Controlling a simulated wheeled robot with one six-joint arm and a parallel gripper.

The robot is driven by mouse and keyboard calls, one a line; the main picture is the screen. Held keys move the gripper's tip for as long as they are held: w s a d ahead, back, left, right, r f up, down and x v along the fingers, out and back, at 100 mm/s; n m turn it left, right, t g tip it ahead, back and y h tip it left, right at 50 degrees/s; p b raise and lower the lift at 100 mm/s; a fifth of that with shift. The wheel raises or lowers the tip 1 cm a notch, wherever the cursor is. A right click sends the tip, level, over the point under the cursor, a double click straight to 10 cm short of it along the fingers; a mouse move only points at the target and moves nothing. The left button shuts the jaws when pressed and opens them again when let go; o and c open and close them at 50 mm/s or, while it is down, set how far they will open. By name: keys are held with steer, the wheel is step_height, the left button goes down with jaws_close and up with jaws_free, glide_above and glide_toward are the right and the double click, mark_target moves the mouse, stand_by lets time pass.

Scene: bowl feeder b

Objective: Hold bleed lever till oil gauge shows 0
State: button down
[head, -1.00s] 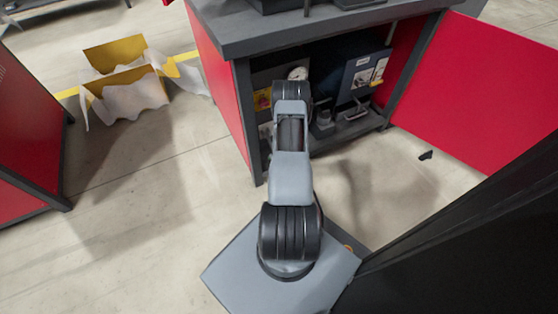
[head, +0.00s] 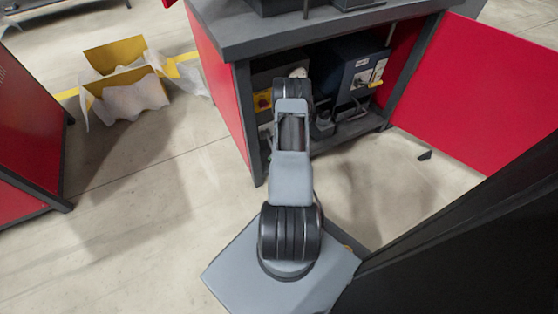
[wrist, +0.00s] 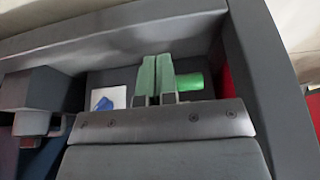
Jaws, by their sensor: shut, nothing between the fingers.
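My gripper (wrist: 157,78) shows in the wrist view as two pale green fingers pressed together, shut and empty. A bright green cylindrical piece (wrist: 191,82) is just right of the fingers; I cannot tell whether it is the bleed lever or whether they touch. In the head view, a small white round face, probably the oil gauge (head: 298,72), shows inside the open cabinet, mostly covered by my arm. Its reading cannot be made out. My arm hides the gripper in the head view. No bleed lever can be identified for certain.
The red cabinet (head: 216,85) has a grey top (head: 250,35) and its red door (head: 480,90) stands open to the right. A dark blue unit (head: 340,75) sits inside. In the wrist view, the grey frame (wrist: 270,90) runs close on the right. A yellow box (head: 115,55) stands on the floor at left.

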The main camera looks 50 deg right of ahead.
steer(key=p+v, duration=0.5)
steer(key=v, duration=0.7)
steer(key=shift+r, duration=0.25)
stand_by(0.6)
